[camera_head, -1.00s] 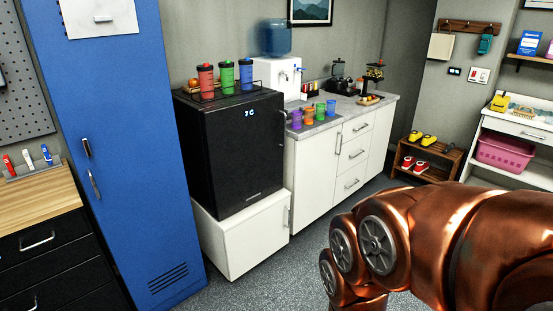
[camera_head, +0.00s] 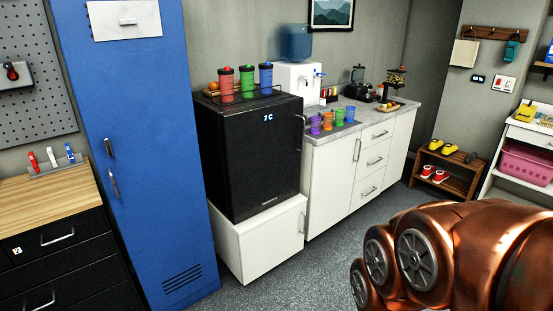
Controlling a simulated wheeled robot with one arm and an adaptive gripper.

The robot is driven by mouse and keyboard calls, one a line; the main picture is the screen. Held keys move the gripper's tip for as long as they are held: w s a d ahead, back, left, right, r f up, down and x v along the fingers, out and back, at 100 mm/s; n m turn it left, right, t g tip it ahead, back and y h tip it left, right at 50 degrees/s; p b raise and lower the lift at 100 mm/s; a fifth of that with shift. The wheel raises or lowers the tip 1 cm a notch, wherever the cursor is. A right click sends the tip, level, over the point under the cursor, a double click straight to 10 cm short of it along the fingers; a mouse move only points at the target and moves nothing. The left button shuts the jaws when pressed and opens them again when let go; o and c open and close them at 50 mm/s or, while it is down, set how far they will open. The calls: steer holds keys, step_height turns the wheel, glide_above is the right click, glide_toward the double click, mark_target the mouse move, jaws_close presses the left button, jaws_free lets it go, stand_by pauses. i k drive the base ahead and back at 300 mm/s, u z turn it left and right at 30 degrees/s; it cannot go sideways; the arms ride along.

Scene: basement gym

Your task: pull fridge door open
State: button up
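The small black fridge (camera_head: 251,165) stands on a low white cabinet, in the middle left of the head view. Its door is shut, with a lit "7C" display near the top. A dark handle (camera_head: 301,134) shows along the door's right edge. My copper-coloured arm fills the lower right of the view, apart from the fridge. My gripper is out of the picture, so its state does not show.
A tall blue locker (camera_head: 142,150) stands just left of the fridge. Red, green and blue bottles stand in a rack (camera_head: 247,96) on top of it. White counter cabinets (camera_head: 331,185) adjoin on the right. Grey floor (camera_head: 300,270) in front is clear.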

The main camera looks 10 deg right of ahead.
mark_target(264, 144)
steer(key=z, duration=0.4)
steer(key=i, duration=1.25)
steer(key=u, duration=0.2)
